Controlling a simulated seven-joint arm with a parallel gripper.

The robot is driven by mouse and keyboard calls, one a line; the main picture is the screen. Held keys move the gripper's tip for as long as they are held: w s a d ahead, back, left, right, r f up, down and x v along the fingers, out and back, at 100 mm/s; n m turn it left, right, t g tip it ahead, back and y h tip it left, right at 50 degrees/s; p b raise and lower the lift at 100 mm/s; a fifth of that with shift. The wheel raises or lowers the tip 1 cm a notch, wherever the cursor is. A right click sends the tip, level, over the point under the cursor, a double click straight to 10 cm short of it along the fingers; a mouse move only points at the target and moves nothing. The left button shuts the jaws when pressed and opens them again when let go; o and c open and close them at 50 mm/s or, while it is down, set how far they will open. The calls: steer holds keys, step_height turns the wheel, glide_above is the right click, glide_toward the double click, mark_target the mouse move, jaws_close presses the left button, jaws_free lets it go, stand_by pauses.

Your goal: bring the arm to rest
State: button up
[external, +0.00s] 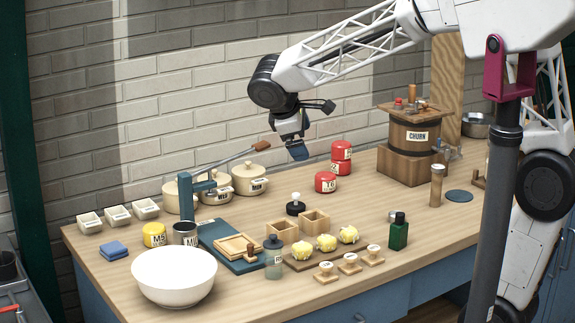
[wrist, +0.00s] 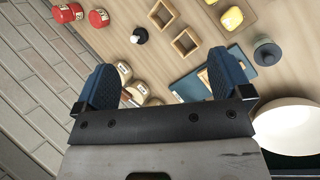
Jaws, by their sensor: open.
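My gripper (external: 298,150) hangs above the back part of the bench, in front of the brick wall. In the wrist view its two blue fingers (wrist: 160,85) are spread wide with nothing between them. My arm reaches in from the upper right in the external view. Under the gripper, apart from it, are red tins (external: 326,182) and cream pots (external: 250,180).
A churn (external: 415,138) stands on a wooden block at the back right. A press with a long lever (external: 225,161), a white bowl (external: 174,280), wooden boxes (external: 314,222) and yellow lumps (external: 326,243) fill the left and middle.

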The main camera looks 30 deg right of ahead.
steer(key=s+d+f+m+y, duration=0.1)
steer(key=s+d+m+y, duration=0.2)
steer(key=s, duration=1.1)
steer(key=s+d+f+m+t+y, duration=0.1)
steer(key=s+d+m, duration=0.6)
steer(key=s, duration=0.7)
steer(key=d+f+y, duration=0.1)
steer(key=d, duration=0.1)
steer(key=shift+s+d+y, duration=0.15)
steer(key=shift+d+y, duration=0.15)
steer(key=shift+y, duration=0.1)
